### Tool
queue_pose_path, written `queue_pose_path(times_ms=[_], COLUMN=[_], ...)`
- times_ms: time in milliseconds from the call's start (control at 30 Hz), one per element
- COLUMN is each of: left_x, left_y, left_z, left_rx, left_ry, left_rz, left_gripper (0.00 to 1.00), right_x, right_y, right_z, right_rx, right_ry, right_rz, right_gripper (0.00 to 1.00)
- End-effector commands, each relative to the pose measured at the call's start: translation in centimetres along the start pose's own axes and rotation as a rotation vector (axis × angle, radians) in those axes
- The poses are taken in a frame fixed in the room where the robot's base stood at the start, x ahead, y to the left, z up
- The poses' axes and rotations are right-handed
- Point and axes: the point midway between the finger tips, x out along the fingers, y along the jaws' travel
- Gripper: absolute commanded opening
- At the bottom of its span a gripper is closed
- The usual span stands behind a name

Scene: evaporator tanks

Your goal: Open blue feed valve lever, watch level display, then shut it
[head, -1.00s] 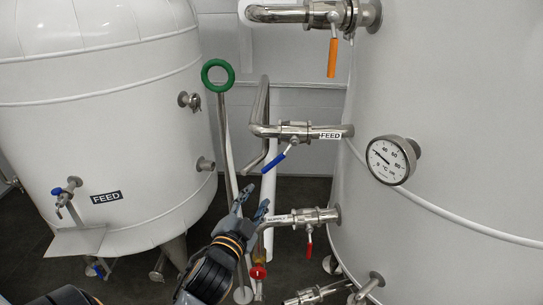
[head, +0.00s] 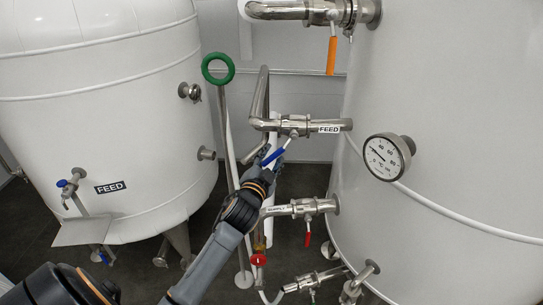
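The blue lever (head: 275,156) hangs at a slant, down to the left, from the valve (head: 295,127) on the middle pipe. That pipe carries a FEED label (head: 329,128) and enters the right tank. My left gripper (head: 270,163) is at the lower end of this lever, with its fingers beside it or around it. My wrist hides part of the fingers, so I cannot tell whether they touch or close on the lever. No level display can be made out. My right gripper is not in view.
A round °C dial (head: 384,158) juts from the right tank (head: 460,100). An orange lever (head: 331,55) hangs above and a red lever (head: 308,238) below. A green ring handle (head: 218,68) stands left of the pipes. The left tank (head: 100,110) has a small blue-handled tap (head: 69,187).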

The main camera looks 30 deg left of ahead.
Motion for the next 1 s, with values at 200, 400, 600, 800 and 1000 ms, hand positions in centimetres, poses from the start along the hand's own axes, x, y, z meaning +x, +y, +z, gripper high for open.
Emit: queue_pose_path(times_ms=[200,400,600,800,1000], left_x=[0.1,0.1,0.1,0.1,0.1], left_y=[0.0,0.0,0.0,0.1,0.6], left_z=[0.0,0.0,0.0,0.1,0.4], left_rx=[0.000,0.000,0.000,-0.006,-0.061], left_ry=[0.001,0.001,0.000,0.001,0.012], left_rz=[0.000,0.000,0.001,0.000,-0.009], left_gripper=[0.38,0.10,0.00,0.00,0.00], right_x=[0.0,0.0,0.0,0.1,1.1], right_y=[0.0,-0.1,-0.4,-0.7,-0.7], right_z=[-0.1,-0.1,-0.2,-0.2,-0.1], right_rx=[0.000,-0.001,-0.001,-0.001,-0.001], right_ry=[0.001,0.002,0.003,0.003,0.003], right_rz=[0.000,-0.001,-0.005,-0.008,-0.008], right_gripper=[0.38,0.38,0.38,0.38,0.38])
